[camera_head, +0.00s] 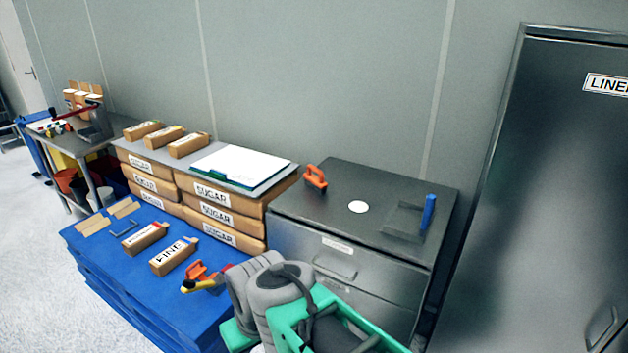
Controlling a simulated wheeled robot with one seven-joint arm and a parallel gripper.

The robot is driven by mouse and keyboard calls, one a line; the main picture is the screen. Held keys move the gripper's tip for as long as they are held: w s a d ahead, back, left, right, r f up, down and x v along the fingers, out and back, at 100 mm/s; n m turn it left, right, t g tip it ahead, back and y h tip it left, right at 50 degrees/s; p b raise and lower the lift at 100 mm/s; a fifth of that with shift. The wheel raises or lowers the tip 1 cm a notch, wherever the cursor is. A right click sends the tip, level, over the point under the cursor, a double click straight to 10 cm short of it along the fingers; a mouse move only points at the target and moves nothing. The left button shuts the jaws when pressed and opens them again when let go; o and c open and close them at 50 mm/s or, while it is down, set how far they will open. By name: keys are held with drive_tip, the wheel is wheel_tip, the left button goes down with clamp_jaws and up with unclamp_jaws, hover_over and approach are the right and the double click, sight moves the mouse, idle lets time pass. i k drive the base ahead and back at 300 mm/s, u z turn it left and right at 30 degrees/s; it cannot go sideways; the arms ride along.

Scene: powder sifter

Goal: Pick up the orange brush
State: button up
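An orange handled object (315,178), which looks like a brush, lies at the left back of the grey metal cabinet top. A second orange piece (196,271) shows on the right part of the blue stack, right by the tip of my arm. I cannot tell whether the second orange piece touches or is held by my gripper. The fingers are too small to read.
The metal cabinet (385,185) also bears a blue-handled tool (428,212) and a white disc (358,207). Sugar boxes (215,212) with a clipboard (240,165) stand left of it. Cartons (174,256) lie on the blue stack (105,262). A tall locker (545,190) stands right.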

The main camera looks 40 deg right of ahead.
sight(318, 184)
drive_tip(key=u, duration=0.05)
drive_tip(key=k, duration=0.45)
drive_tip(key=z, duration=0.9)
drive_tip(key=i, duration=1.6)
drive_tip(key=u, duration=0.65)
drive_tip(key=i, duration=0.25)
drive_tip(key=u, duration=0.35)
